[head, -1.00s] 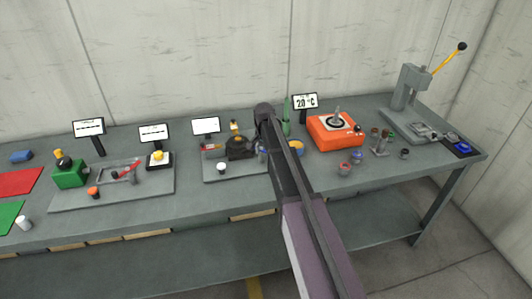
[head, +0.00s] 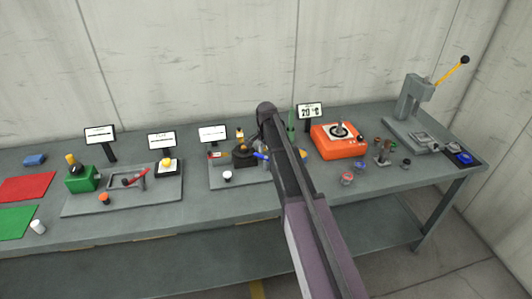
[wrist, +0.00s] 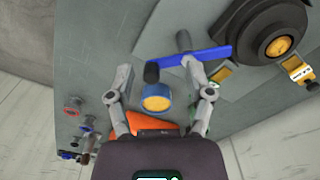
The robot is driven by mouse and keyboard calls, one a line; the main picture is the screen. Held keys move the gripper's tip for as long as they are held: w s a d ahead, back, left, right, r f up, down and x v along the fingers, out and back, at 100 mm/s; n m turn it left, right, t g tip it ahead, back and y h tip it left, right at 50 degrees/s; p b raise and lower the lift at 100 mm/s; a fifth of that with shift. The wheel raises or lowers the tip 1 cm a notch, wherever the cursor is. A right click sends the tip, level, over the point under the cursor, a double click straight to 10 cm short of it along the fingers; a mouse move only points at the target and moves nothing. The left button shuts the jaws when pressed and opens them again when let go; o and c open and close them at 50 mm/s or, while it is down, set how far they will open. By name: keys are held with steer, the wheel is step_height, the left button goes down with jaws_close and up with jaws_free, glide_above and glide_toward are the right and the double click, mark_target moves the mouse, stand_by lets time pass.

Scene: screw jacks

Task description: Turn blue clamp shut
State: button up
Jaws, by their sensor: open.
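The blue clamp handle (wrist: 205,56) is a long bar on a grey post, seen at upper centre in the wrist view. Its black end (wrist: 152,73) lies in the gap between my fingers. My gripper (wrist: 160,77) is open with a finger on each side of that end. The right fingertip overlaps the bar in the picture; I cannot tell if it touches. In the head view a bit of the blue handle (head: 260,156) shows just left of my arm, which hides my gripper there.
A round blue pot with a yellow top (wrist: 157,101) shows between my fingers. A large black round base (wrist: 265,30) stands at upper right. The orange device (head: 338,142) is right of my arm. A grey press (head: 410,105) stands at the bench's right end.

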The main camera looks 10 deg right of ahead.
steer(key=shift+r+p, duration=3.85)
steer(key=shift+r, duration=0.35)
steer(key=s+a+f+n+b, duration=0.1)
steer(key=s+f+n+b, duration=0.4)
steer(key=s+f+b, duration=0.5)
steer(key=s+a+f+n+b, duration=0.1)
steer(key=s+f+n+b, duration=0.5)
steer(key=s, duration=1.1)
step_height(320, 180, down, 4)
steer(key=b, duration=0.4)
steer(key=shift+a+f, duration=0.1)
steer(key=shift+s, duration=0.7)
